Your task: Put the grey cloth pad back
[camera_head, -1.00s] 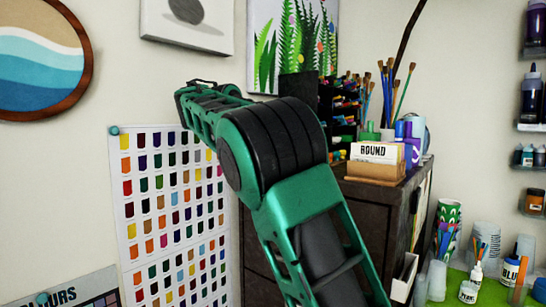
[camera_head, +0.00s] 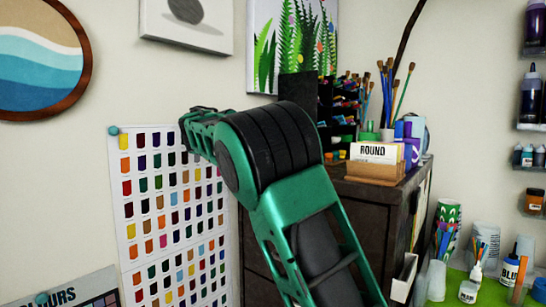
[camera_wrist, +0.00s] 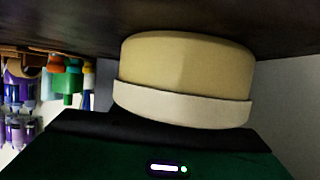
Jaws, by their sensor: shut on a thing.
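In the wrist view, a round cream thing (camera_wrist: 185,75) with a paler band (camera_wrist: 180,103) sits directly in front of my gripper (camera_wrist: 190,140). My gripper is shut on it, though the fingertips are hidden. The thing's other end is against or very close to a dark brown surface (camera_wrist: 60,22); I cannot tell if they touch. I see no thing that is clearly a grey cloth pad.
In the head view, a dark cabinet (camera_head: 364,222) carries brushes (camera_head: 390,95) and a card box marked ROUND (camera_head: 374,170). A colour chart (camera_head: 175,215) hangs on the wall at left. Bottles (camera_wrist: 20,90) appear upside down in the wrist view.

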